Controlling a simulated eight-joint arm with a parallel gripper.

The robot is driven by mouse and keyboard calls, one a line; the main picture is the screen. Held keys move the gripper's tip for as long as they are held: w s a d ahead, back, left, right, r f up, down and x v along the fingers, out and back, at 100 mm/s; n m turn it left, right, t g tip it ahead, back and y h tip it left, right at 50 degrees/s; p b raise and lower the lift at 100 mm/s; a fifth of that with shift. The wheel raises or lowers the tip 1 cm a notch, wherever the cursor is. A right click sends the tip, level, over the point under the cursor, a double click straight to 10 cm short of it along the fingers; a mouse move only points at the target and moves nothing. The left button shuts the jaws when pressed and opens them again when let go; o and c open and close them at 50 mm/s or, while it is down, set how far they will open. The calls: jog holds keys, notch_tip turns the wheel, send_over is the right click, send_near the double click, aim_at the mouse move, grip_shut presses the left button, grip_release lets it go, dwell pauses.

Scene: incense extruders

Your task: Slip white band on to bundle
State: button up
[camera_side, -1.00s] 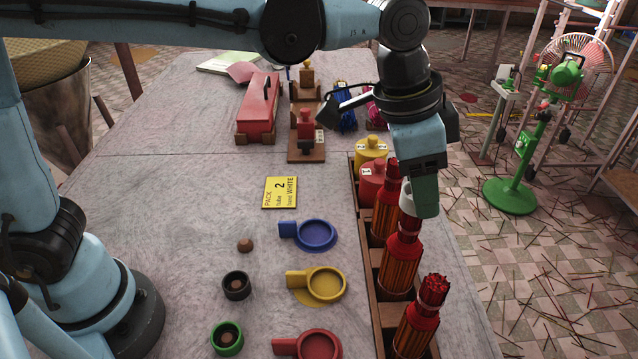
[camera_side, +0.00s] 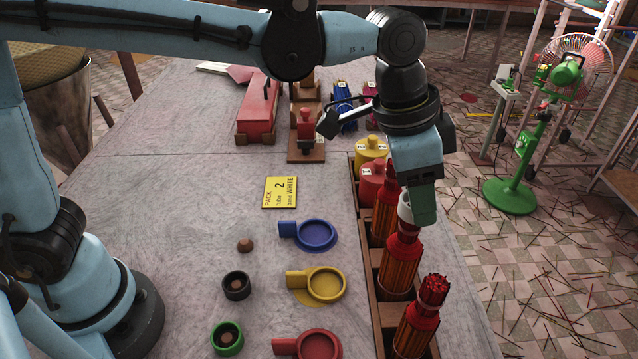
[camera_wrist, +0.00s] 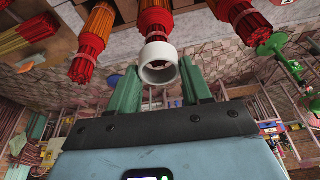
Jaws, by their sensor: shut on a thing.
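My gripper (camera_side: 424,205) points down over the row of red bundles and is shut on the white band (camera_side: 405,208). In the wrist view the band (camera_wrist: 158,63) is a short white ring between the green fingertips, its open end facing the camera. The middle red bundle (camera_side: 400,268) stands upright in the wooden rack, directly below the band; it also shows behind the band in the wrist view (camera_wrist: 156,21). The band is at the bundle's narrow red top. I cannot tell whether it is around that top or just above it.
Other red bundles stand close in front (camera_side: 416,325) and behind (camera_side: 385,212) in the wooden rack (camera_side: 373,300). Red (camera_side: 372,183) and yellow (camera_side: 370,152) lidded jars stand farther back. A yellow card (camera_side: 280,192) reads PACK 2, WHITE. Coloured dishes lie left of the rack.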

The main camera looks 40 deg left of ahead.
jog(key=shift+f, duration=0.85)
jog(key=o, duration=0.9)
jog(key=shift+r, duration=0.15)
jog(key=shift+r, duration=3.35)
